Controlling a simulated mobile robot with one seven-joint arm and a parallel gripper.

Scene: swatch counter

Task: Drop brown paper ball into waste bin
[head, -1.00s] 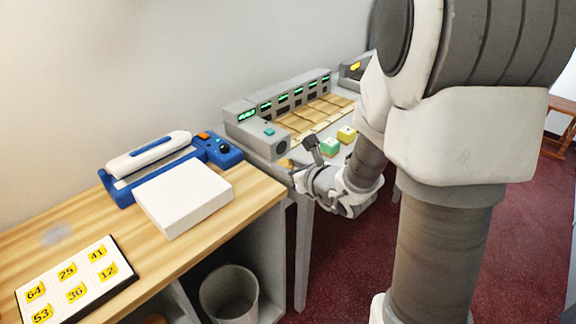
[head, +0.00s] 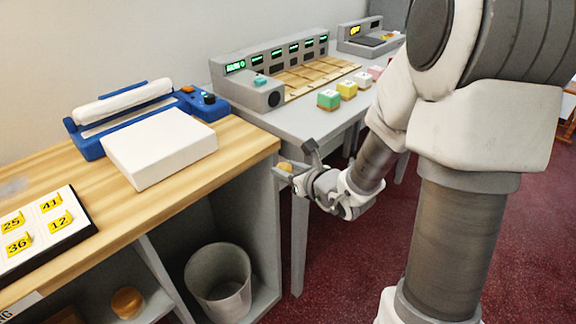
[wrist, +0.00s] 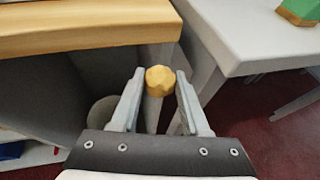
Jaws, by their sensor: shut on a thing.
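The brown paper ball (wrist: 161,80) is a small crumpled tan lump between the fingertips of my gripper (wrist: 160,84) in the wrist view. My gripper is shut on it. In the head view the ball (head: 285,166) shows at the tip of my gripper (head: 294,168), in front of the gap between the wooden counter and the grey table. The waste bin (head: 218,283) is a grey open-topped bin under the wooden counter, below and left of my gripper. In the wrist view part of the bin (wrist: 103,110) shows behind the left finger.
The wooden counter (head: 240,150) carries a white box (head: 160,150), a blue device (head: 205,103) and a numbered board (head: 35,232). Its edge lies close left of my gripper. The grey table (head: 300,122) stands behind with coloured blocks. A round brown object (head: 127,302) sits on a lower shelf.

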